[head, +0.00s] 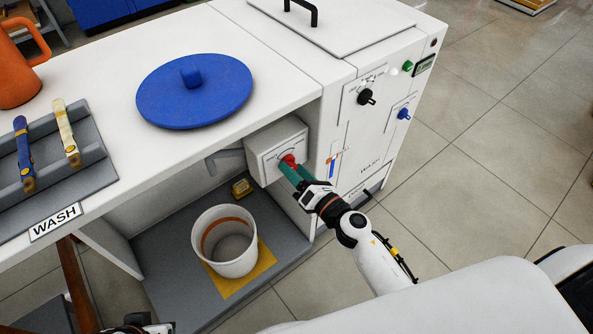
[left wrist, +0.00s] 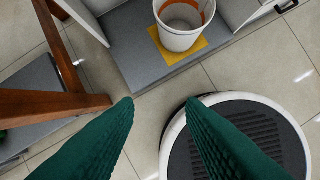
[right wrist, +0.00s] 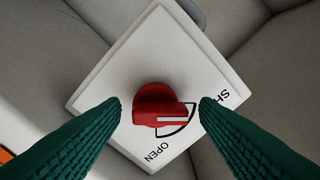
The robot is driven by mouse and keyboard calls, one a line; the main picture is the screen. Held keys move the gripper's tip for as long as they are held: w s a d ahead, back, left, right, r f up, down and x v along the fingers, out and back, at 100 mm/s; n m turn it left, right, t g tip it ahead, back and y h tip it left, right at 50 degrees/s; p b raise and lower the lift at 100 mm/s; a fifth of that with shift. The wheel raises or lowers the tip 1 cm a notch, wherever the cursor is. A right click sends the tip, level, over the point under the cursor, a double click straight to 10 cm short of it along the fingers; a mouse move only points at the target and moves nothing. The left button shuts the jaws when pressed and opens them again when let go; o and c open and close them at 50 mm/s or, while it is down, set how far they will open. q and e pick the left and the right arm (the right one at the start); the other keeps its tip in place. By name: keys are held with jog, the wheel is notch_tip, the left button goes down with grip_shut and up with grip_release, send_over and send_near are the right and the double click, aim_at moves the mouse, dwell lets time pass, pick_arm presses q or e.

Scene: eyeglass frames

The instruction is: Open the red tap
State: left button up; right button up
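The red tap (head: 288,159) is a round red knob on the front of a white box (head: 262,143) under the counter. In the right wrist view the red tap (right wrist: 160,103) has a white pointer line pointing right, beside a black arc between the OPEN and SHUT markings. My right gripper (right wrist: 161,104) is open, with a green finger on each side of the knob and small gaps seen between. In the head view the right gripper (head: 291,171) partly covers the knob. My left gripper (left wrist: 160,101) is open and empty above the floor.
A white bucket (head: 225,240) stands on a yellow mat (head: 240,280) below the box. The counter (head: 110,75) holds a blue lid (head: 195,90) and a grey rack (head: 85,165). A panel with a black knob (head: 366,97) and a blue knob (head: 404,114) is at the right.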

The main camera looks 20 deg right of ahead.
jog(key=c, duration=0.9)
jog(key=shift+o, duration=0.3)
pick_arm(q)
jog(key=shift+r, duration=0.15)
pick_arm(e)
jog(key=shift+m, duration=0.3)
jog(key=shift+r+m+p, duration=0.1)
jog(key=shift+m+p, duration=0.35)
jog(key=shift+m, duration=0.15)
jog(key=m+p, duration=0.3)
jog(key=m, duration=0.3)
jog(key=shift+d+r, duration=0.1)
jog(key=shift+r, duration=0.05)
jog(key=m+p, duration=0.3)
jog(key=m, duration=0.3)
jog(key=shift+d, duration=0.15)
pick_arm(q)
notch_tip(320, 180, down, 22)
jog(key=s+g, duration=0.1)
jog(key=s, duration=0.1)
jog(key=shift+s, duration=0.25)
pick_arm(e)
jog(key=shift+m, duration=0.6)
pick_arm(q)
jog(key=shift+a, duration=0.1)
